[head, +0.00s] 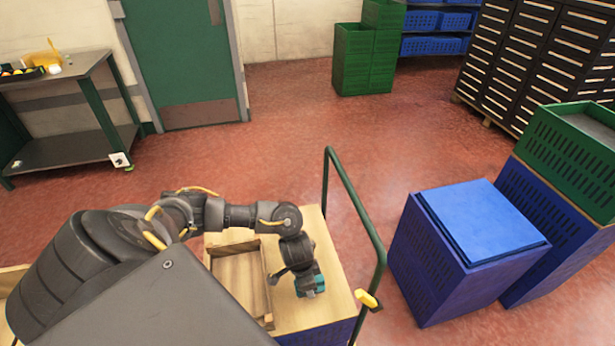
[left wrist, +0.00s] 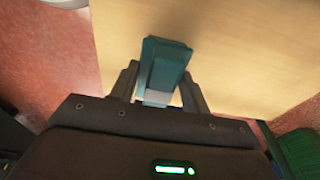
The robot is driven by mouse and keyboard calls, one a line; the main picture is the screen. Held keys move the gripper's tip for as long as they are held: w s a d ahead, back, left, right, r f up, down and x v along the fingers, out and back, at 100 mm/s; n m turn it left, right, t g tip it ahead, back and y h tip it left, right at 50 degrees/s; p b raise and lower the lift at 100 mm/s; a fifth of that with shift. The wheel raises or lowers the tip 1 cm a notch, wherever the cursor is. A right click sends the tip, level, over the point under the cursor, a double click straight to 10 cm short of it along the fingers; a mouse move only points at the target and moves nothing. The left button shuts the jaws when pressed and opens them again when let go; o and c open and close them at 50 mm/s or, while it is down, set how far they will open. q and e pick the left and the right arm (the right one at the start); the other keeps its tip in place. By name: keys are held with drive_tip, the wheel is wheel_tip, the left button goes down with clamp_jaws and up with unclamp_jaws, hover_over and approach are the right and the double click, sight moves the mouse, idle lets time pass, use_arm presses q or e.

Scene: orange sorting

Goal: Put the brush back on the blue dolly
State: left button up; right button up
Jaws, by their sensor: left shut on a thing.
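My left gripper (head: 308,284) reaches over the light wooden top (head: 338,303) of a cart. It is shut on a teal brush (head: 313,279). In the left wrist view the brush (left wrist: 163,66) sits between the two fingers, its teal block pointing away from the palm over the wooden surface. I cannot tell whether the brush touches the wood. The cart has a green tube handle (head: 352,205) and a dark blue side (head: 325,336) below the top; I cannot tell whether it is the blue dolly. My right gripper is not in view.
A shallow wooden tray (head: 240,283) lies left of the gripper. A yellow piece (head: 368,299) is on the handle's near end. A blue crate with a blue lid (head: 485,220) and a green crate (head: 572,148) stand right. Red floor (head: 300,120) is clear behind.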

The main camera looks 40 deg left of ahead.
use_arm(q)
drive_tip(key=shift+f, duration=1.55)
drive_tip(key=shift+f, duration=0.1)
drive_tip(key=o, duration=1)
